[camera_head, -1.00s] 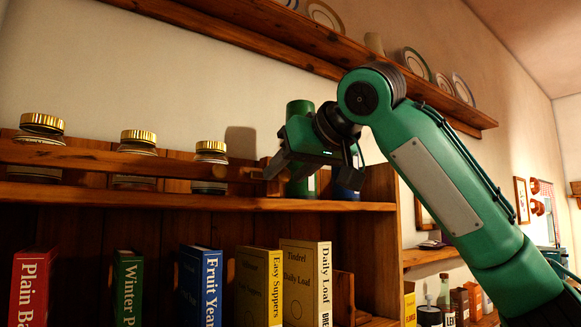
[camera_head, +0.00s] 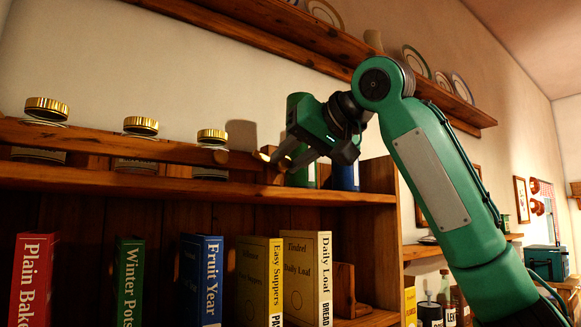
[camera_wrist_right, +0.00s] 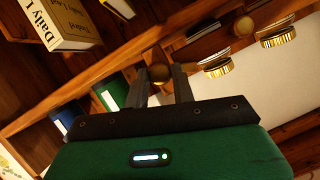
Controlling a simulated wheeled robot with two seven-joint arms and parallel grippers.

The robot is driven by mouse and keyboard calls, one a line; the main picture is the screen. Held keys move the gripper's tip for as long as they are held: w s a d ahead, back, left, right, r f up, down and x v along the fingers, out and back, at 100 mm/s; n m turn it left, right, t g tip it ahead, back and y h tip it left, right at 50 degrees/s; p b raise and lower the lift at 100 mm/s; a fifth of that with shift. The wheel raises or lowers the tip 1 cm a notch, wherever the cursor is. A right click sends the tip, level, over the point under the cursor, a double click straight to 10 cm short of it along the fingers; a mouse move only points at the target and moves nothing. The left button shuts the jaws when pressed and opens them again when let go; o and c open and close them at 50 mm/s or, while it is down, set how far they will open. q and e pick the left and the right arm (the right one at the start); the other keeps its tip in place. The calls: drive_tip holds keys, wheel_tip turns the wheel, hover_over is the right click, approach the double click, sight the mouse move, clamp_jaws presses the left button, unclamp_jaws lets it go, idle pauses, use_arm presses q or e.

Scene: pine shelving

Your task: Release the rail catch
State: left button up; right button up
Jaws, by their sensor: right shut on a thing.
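A wooden rail (camera_head: 85,138) runs along the front of the upper shelf, before the jars. My left gripper is not in view.
Gold-lidded jars (camera_head: 141,126) stand behind the rail. A green canister (camera_head: 299,105) and a blue one (camera_head: 345,177) stand close behind my right gripper. Books (camera_head: 309,275) fill the shelf below. A plate shelf (camera_head: 300,45) runs above.

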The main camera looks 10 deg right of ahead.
drive_tip(key=shift+d+f+m+y+b, duration=0.1)
drive_tip(key=shift+f+m+y+b, duration=0.1)
drive_tip(key=shift+m+y+b, duration=0.7)
drive_tip(key=m+b, duration=0.1)
drive_tip(key=b, duration=0.1)
drive_tip(key=m+y+b, duration=0.1)
drive_tip(key=m+b, duration=0.1)
drive_tip(key=shift+d+f+y, duration=0.1)
drive_tip(key=shift+f+y, duration=0.05)
drive_tip(key=shift+y, duration=0.15)
drive_tip(key=m+y+b, duration=0.2)
drive_tip(key=m+b, duration=0.2)
drive_tip(key=shift+w+f+b, duration=0.1)
drive_tip(key=shift+f+b, duration=0.05)
drive_tip(key=shift+b, duration=0.15)
drive_tip(key=shift+m+t+y+b, duration=0.35)
drive_tip(key=shift+m+b, duration=0.4)
drive_tip(key=shift+m, duration=0.25)
drive_tip(key=o, duration=1)
drive_tip(key=shift+d, duration=0.15)
